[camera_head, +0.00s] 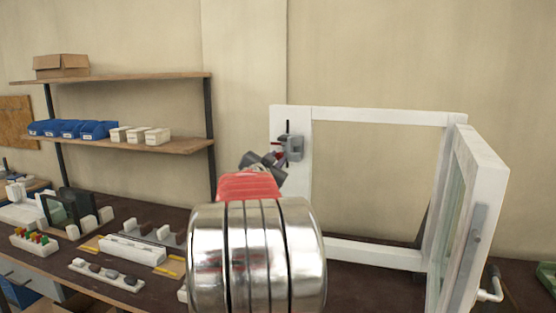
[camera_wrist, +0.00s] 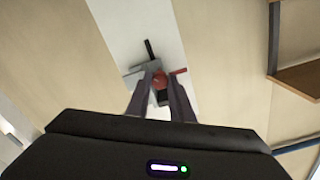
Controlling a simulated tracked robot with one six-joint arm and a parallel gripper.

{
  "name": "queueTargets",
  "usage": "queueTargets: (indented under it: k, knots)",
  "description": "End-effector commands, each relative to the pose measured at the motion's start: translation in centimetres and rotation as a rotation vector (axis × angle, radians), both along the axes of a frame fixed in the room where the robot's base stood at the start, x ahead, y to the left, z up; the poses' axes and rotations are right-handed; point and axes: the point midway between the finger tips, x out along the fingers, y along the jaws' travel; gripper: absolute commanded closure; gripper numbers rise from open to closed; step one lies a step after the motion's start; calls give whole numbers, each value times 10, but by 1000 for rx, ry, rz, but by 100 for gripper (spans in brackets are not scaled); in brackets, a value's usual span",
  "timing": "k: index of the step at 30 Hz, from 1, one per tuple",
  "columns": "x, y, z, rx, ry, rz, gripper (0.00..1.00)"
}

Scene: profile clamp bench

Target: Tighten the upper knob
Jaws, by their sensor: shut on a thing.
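A grey clamp (camera_head: 293,147) with red parts sits on the left upright of the white window frame (camera_head: 278,180). In the wrist view the clamp (camera_wrist: 136,76) shows with a dark bar, a thin red bar and a round red knob (camera_wrist: 160,79). My gripper (camera_wrist: 160,85) has its two fingers on either side of this red knob and is shut on it. In the head view my gripper (camera_head: 267,162) reaches the clamp from the lower left, and my arm hides part of the area below. I cannot tell from the views whether another knob is hidden.
An open glazed sash (camera_head: 478,210) with a handle swings out at the right. On the left, the dark bench (camera_head: 60,265) holds several parts and blocks. Shelves (camera_head: 150,77) with blue bins (camera_head: 75,129) are on the wall behind. The wall around the clamp is clear.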

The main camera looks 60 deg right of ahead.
Motion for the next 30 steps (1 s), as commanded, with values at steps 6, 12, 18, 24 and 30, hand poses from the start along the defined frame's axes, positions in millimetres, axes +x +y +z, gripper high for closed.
queueTargets:
  k: [6,12,18,24,30]
  knots:
    - [6,3,2,31,-201,11,100]
    - [7,3,2,60,-382,12,100]
    - [7,3,3,84,-531,12,100]
    - [8,4,3,98,-624,13,100]
    - [8,4,4,104,-663,14,100]
